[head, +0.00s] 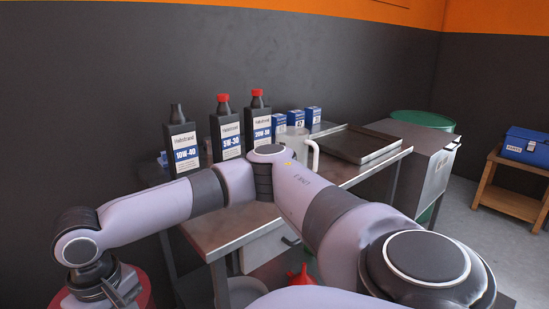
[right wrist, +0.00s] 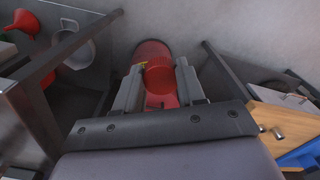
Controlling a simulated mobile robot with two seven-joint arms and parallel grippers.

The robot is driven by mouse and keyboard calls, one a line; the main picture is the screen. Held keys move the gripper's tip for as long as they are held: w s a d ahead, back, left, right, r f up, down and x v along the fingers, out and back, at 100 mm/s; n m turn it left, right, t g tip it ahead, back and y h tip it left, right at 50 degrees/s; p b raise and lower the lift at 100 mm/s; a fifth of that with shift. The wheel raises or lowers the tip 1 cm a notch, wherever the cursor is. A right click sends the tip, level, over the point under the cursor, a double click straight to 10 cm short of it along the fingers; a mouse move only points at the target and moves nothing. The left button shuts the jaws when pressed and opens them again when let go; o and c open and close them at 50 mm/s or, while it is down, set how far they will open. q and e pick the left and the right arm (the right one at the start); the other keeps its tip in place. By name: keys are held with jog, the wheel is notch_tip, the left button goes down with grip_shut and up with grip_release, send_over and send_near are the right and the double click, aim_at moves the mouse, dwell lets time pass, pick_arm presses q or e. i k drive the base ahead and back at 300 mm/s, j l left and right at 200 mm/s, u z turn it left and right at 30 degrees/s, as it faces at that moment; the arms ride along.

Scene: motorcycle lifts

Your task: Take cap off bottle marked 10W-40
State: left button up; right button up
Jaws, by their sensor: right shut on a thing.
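The bottle marked 10W-40 (head: 181,145) stands upright at the left end of the metal bench, its dark neck bare with no cap on it. My right gripper (head: 122,293) is at the lower left of the head view, well below and left of the bottle, over a red round container (head: 137,285). In the right wrist view, my right gripper (right wrist: 160,82) is shut on a red cap (right wrist: 160,76), with the ribbed red container (right wrist: 150,50) below it. The cap is hidden in the head view. My left gripper is in neither view.
The 5W-30 bottle (head: 226,130) and another bottle (head: 258,118), both with red caps, stand right of the bare one. A clear jug (head: 298,143), blue boxes (head: 296,118) and a tray (head: 345,144) share the bench (head: 235,238). A red funnel (head: 302,277) is below.

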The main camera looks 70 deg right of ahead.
aim_at(180, 134)
jog(key=k+l, duration=0.15)
jog(key=l, duration=0.3)
jog(key=k+l, duration=0.15)
jog(key=l, duration=0.35)
jog(key=k+l, duration=0.15)
jog(key=l, duration=0.3)
jog(key=k+l, duration=0.15)
jog(key=l, duration=0.3)
jog(key=k+l, duration=0.15)
jog(key=l, duration=0.3)
jog(key=k+l, duration=0.15)
jog(key=l, duration=0.35)
jog(key=k+l, duration=0.15)
jog(key=l, duration=0.3)
jog(key=k+l, duration=0.15)
jog(key=l, duration=0.3)
